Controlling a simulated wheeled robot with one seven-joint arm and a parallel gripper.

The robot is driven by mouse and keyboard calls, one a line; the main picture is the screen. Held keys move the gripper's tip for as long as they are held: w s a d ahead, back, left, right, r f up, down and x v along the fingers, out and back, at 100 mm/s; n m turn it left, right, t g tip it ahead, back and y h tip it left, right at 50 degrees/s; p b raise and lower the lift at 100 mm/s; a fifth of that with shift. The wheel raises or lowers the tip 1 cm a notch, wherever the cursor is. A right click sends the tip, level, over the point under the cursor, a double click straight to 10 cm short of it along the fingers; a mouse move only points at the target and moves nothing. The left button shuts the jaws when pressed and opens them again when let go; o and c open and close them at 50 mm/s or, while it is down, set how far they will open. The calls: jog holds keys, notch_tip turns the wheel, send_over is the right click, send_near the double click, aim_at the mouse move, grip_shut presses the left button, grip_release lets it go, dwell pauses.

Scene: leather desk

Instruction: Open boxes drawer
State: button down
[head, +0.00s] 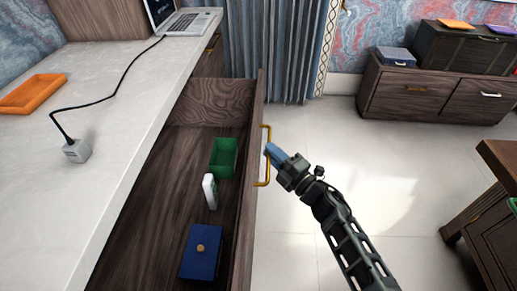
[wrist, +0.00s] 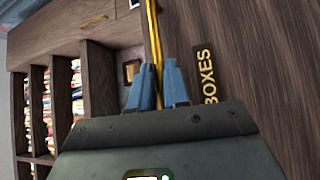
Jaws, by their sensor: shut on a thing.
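The boxes drawer (head: 246,170) is a dark wooden drawer under the pale desk top, and it stands pulled well out. Inside lie a green open box (head: 223,158), a white upright item (head: 209,191) and a blue box with a round knob (head: 202,250). The drawer's gold handle (head: 267,182) is on its outer front. My gripper (head: 274,153) is shut on this handle with its blue fingers. In the wrist view my gripper (wrist: 156,85) has a finger on each side of the gold handle (wrist: 154,35), beside the gold word BOXES (wrist: 208,76).
An orange tray (head: 32,94), a grey plug block (head: 76,151) with a black cable and a laptop (head: 187,22) are on the desk (head: 110,110). A low cabinet (head: 430,95) stands at the back right. Pale floor (head: 370,150) is clear between.

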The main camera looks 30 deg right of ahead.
jog(key=s+d+p, duration=0.1)
jog(key=s+d, duration=0.4)
jog(key=d, duration=0.2)
jog(key=shift+s+d, duration=0.35)
jog(key=shift+d, duration=0.05)
jog(key=shift+f, duration=0.1)
jog(key=c, duration=1.2)
grip_release()
jog(key=shift+o, duration=0.2)
jog(key=s+d+f, duration=0.1)
jog(key=s, duration=0.6)
jog(key=shift+s, duration=0.3)
jog(key=shift+s, duration=0.1)
